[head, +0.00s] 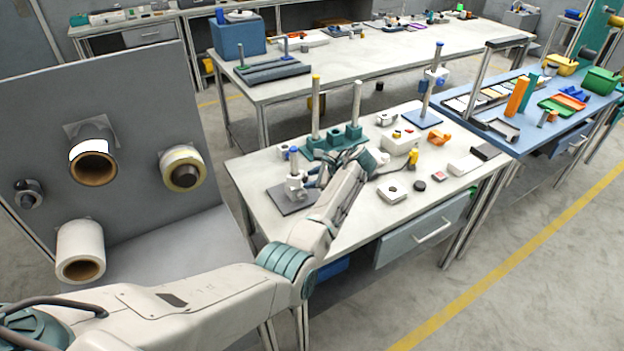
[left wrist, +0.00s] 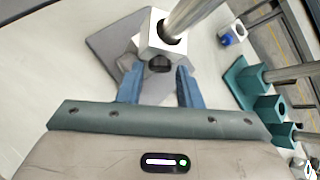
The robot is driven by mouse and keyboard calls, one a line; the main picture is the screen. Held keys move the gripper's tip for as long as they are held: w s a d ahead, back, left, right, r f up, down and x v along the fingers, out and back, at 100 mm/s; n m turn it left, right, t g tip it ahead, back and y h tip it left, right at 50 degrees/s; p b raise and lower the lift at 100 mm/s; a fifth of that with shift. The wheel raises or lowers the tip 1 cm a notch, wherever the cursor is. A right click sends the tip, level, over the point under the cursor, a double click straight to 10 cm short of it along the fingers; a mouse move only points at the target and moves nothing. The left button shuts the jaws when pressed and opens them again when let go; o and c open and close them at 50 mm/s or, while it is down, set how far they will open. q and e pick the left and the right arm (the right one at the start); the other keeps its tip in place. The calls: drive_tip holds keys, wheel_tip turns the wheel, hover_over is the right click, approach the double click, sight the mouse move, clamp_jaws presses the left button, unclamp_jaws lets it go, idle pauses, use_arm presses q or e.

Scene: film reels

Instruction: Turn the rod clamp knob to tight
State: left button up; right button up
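The rod clamp (left wrist: 152,33) is a white block around a metal rod (left wrist: 190,14) in the left wrist view. Its dark round knob (left wrist: 160,63) faces my left gripper (left wrist: 160,76). The two blue fingers stand apart, one on each side of the knob, with gaps visible, so the gripper looks open. The grey base plate (left wrist: 112,40) lies under the clamp. In the head view, the clamp (head: 296,184) sits on its upright rod at the table's left end. My left gripper (head: 310,180) is just right of it, partly hidden by my arm. My right gripper is out of view.
Teal holders (head: 335,137) with tall rods stand close behind my left gripper. A white box (head: 400,143) and small parts lie further right on the white table (head: 350,222). A grey panel with film reels (head: 92,165) stands at the left.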

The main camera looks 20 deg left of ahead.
use_arm(q)
drive_tip(key=b+v, duration=0.2)
drive_tip(key=v, duration=0.8)
drive_tip(key=shift+d+r, duration=0.1)
